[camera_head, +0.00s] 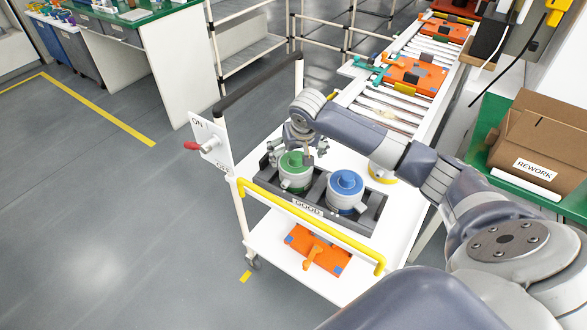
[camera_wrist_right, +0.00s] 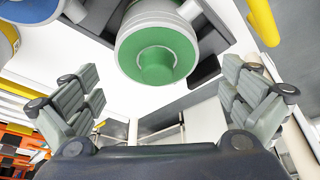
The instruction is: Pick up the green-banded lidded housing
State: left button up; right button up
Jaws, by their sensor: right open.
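The green-banded lidded housing (camera_head: 294,179) stands upright in the left part of a dark tray on the white cart, with a green lid on top. In the right wrist view its green lid (camera_wrist_right: 157,58) lies ahead, between the two finger sets. My right gripper (camera_head: 305,149) is open and empty, just above and behind the housing in the head view. In the right wrist view the fingers (camera_wrist_right: 161,80) are spread wide, with no visible contact on the housing. My left gripper is not in view.
A blue-lidded housing (camera_head: 346,192) stands right of the green one in the tray marked GOOD (camera_head: 309,209); its edge shows in the wrist view (camera_wrist_right: 8,38). A yellow rail (camera_head: 305,223) runs along the cart's front. A roller conveyor (camera_head: 385,105) lies behind, a REWORK box (camera_head: 540,143) at right.

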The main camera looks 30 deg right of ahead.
jog(key=shift+x, duration=0.8)
jog(key=shift+w+f, duration=0.1)
jog(key=shift+f, duration=0.15)
jog(key=x, duration=0.4)
jog(key=shift+w+d, duration=0.15)
jog(key=shift+d, duration=0.15)
jog(key=shift+w+f, duration=0.2)
jog(key=shift+f, duration=0.15)
jog(key=c, duration=1.2)
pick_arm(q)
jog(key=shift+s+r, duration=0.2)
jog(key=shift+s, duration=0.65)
pick_arm(e)
jog(key=shift+r, duration=0.15)
jog(key=shift+c, duration=1.3)
